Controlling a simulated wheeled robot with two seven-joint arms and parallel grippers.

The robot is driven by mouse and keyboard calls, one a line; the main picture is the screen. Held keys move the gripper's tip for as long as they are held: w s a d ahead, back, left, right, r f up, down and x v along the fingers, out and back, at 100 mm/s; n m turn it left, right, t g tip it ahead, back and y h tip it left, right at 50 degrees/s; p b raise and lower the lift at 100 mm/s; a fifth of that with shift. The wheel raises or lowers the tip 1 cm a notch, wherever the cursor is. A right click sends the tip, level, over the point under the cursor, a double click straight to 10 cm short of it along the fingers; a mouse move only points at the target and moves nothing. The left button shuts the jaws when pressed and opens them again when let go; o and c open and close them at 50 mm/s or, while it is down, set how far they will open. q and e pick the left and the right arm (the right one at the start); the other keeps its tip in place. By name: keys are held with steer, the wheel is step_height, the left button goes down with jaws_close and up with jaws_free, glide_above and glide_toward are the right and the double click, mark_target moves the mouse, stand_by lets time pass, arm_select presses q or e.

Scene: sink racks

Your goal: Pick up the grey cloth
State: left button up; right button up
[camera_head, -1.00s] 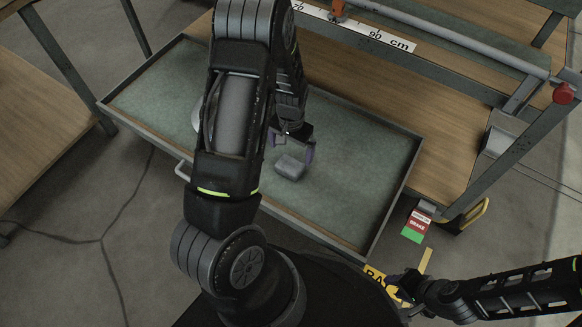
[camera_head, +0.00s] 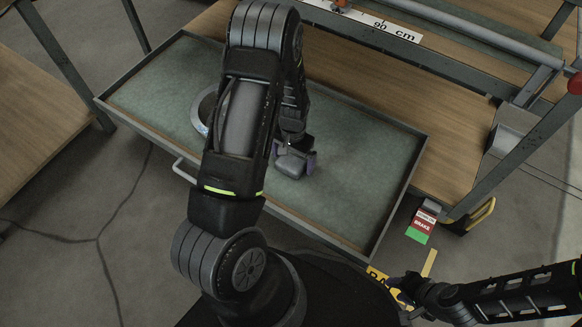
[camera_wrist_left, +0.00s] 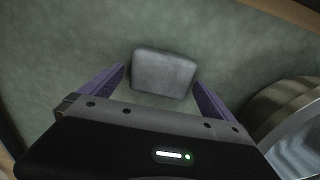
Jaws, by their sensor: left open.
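The grey cloth (camera_head: 291,166) is a small folded block lying on the green-lined drawer tray (camera_head: 349,158). In the left wrist view the cloth (camera_wrist_left: 163,73) lies ahead, between the lines of the purple fingers. My left gripper (camera_head: 297,161) is open, its fingers on either side of the cloth in the head view. I cannot tell whether they touch it. In the left wrist view, my left gripper (camera_wrist_left: 160,82) shows gaps on both sides. My right arm comes in at the lower right; its gripper (camera_head: 399,284) is small and partly dark, so its jaws are unclear.
A round silvery ring-like object (camera_head: 204,108) lies in the tray left of the cloth, partly behind my left arm; it shows at the right in the wrist view (camera_wrist_left: 300,135). The tray has raised metal edges. A wooden bench (camera_head: 420,130) stands behind it. The tray's right part is clear.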

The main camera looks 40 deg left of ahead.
mark_target(293, 159)
arm_select(q)
steer(key=shift+f, duration=0.4)
steer(key=c, duration=1.4)
steer(key=shift+o, duration=0.2)
steer(key=shift+r, duration=0.1)
step_height(293, 159, up, 9)
steer(key=p, duration=0.4)
steer(key=shift+r, duration=0.5)
